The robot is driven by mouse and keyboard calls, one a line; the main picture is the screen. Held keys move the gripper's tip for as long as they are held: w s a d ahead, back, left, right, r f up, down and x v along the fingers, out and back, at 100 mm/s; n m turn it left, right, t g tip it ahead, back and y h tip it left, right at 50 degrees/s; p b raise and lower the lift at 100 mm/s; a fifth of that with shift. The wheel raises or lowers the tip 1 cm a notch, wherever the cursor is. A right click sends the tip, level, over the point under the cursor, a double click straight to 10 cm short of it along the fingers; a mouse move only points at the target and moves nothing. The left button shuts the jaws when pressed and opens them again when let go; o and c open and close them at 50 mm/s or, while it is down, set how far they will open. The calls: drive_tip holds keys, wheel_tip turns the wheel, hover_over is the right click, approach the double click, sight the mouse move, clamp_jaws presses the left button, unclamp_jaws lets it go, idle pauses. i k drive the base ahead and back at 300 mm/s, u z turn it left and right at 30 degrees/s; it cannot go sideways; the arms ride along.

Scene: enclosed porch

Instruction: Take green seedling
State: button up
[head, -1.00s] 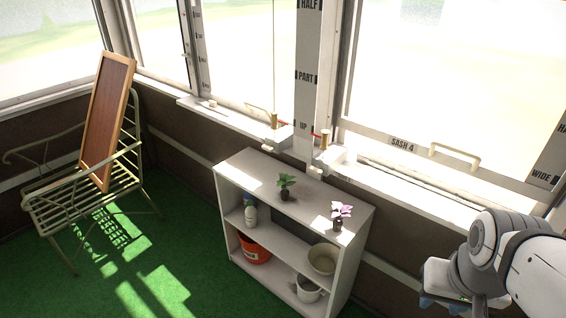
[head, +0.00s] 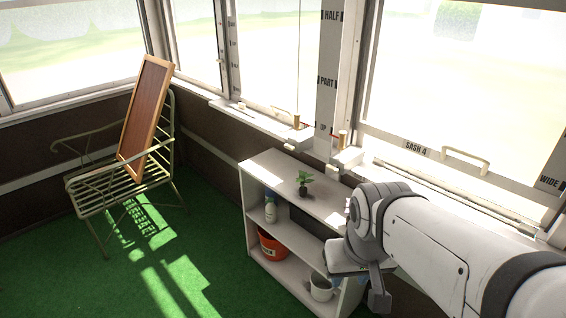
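The green seedling (head: 304,182) stands upright in a small dark pot on the top of the white shelf unit (head: 262,167), near its middle. My gripper (head: 378,300) is at the end of my arm, in front of the right part of the shelf unit and to the right of the seedling, apart from it. Its fingers are mostly hidden by the wrist, so I cannot tell whether it is open or shut. The pink-flowered plant seen earlier is now hidden behind my arm.
A spray bottle (head: 270,208), an orange bucket (head: 272,244) and a white pot (head: 321,288) sit on the lower shelves. A metal bench (head: 95,190) with a framed board (head: 146,118) stands at left. Green floor (head: 200,262) is open between.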

sight(303, 187)
drive_tip(key=u, duration=1.1)
drive_tip(key=i, duration=2.3)
drive_tip(key=z, duration=2.75)
